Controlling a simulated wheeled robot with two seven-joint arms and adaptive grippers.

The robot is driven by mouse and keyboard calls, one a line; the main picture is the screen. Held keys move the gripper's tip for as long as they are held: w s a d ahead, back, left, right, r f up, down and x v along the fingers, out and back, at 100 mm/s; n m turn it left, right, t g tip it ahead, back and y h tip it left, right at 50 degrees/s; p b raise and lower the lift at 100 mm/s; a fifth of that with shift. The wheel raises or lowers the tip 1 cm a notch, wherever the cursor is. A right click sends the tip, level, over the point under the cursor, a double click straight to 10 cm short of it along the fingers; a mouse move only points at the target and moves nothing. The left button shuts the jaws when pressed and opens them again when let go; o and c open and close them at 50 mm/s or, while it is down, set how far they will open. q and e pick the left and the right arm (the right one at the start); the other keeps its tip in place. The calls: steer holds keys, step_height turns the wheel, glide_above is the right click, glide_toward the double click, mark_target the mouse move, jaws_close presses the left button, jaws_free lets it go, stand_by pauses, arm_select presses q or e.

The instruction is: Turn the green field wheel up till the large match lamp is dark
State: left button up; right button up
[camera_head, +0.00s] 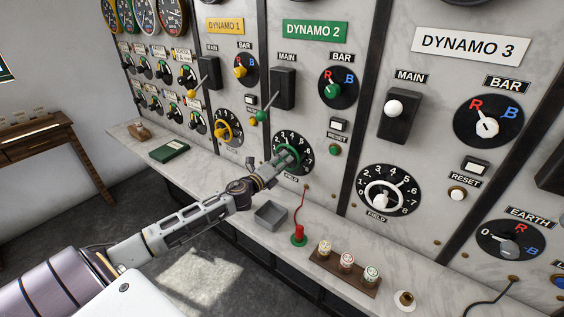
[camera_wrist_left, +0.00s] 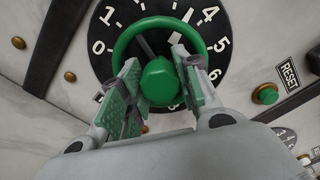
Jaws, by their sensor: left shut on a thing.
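The green field wheel (camera_head: 294,152) sits on a black numbered dial on the DYNAMO 2 panel. In the left wrist view the wheel (camera_wrist_left: 122,42) shows its rim and a green knob (camera_wrist_left: 158,82). A white mark on the dial shows near 3 and 4. My left gripper (camera_head: 277,164) is at the wheel. In the wrist view its green-padded fingers (camera_wrist_left: 160,88) stand on both sides of the knob and are shut on the wheel. The fingers hide the dial's lower part. I cannot pick out the large match lamp in either view. My right gripper is not in view.
A marble ledge runs below the panels. On it are a grey tray (camera_head: 270,215), a red plug (camera_head: 299,234) with a cord, a rack of plugs (camera_head: 345,268) and a green book (camera_head: 169,151). The DYNAMO 3 wheel (camera_head: 383,193) is to the right.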

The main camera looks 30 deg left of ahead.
arm_select(q)
steer(key=shift+m, duration=1.4)
steer(key=shift+f, duration=0.1)
steer(key=o, duration=1)
steer(key=shift+s, duration=0.2)
steer(key=s, duration=1.1)
steer(key=shift+s+a, duration=0.3)
steer(key=shift+a, duration=0.15)
stand_by(1.2)
